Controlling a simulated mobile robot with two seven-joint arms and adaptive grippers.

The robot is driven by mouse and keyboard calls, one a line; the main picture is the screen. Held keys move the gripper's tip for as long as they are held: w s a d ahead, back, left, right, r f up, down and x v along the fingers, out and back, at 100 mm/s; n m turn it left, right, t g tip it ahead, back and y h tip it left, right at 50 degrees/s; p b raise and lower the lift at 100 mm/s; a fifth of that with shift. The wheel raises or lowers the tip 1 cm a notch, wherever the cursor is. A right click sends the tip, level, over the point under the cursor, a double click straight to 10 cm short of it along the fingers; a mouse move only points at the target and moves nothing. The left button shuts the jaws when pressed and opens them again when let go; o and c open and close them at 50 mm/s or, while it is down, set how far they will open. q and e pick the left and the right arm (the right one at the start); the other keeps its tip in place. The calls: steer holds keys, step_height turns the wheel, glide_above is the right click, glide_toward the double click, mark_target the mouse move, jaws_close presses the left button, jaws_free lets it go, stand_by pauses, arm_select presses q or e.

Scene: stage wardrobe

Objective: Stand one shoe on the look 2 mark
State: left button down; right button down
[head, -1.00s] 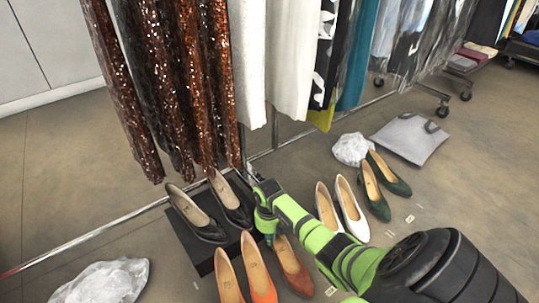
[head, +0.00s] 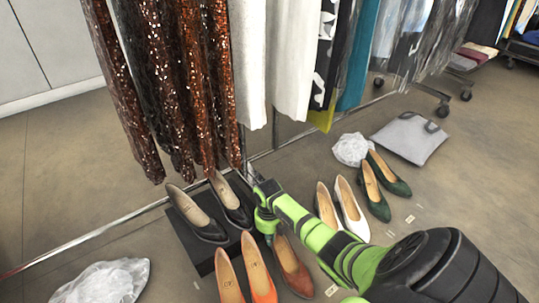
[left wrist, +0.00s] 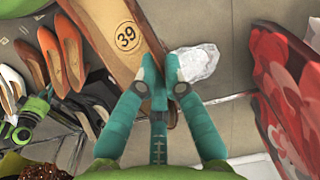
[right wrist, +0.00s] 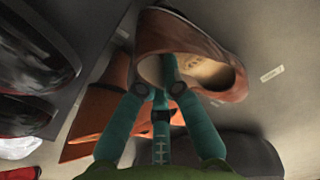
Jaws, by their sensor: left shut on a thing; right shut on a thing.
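A brown shoe (head: 292,268) is on the floor beside the orange pair (head: 258,272). My right gripper (head: 270,238) is shut on the brown shoe's rim, which also shows in the right wrist view (right wrist: 195,45). My left gripper (left wrist: 160,88) is outside the head view. It is shut on a shoe with a tan insole marked 39 (left wrist: 110,40), close to the left wrist camera; its full shape is cut off. Small white floor labels (head: 331,291) lie near the shoes. Their text is unreadable, so I cannot tell which is look 2.
A black pair (head: 195,214) stands on a low dark platform (head: 190,248). White (head: 350,208) and green (head: 375,200) shoes stand to the right. Clear plastic bags (head: 105,283) and a grey bag (head: 410,138) lie on the floor. A clothes rail (head: 90,238) runs behind.

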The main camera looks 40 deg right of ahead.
steer(key=shift+f, duration=0.3)
steer(key=c, duration=1.3)
jaws_free()
steer(key=shift+r, duration=0.1)
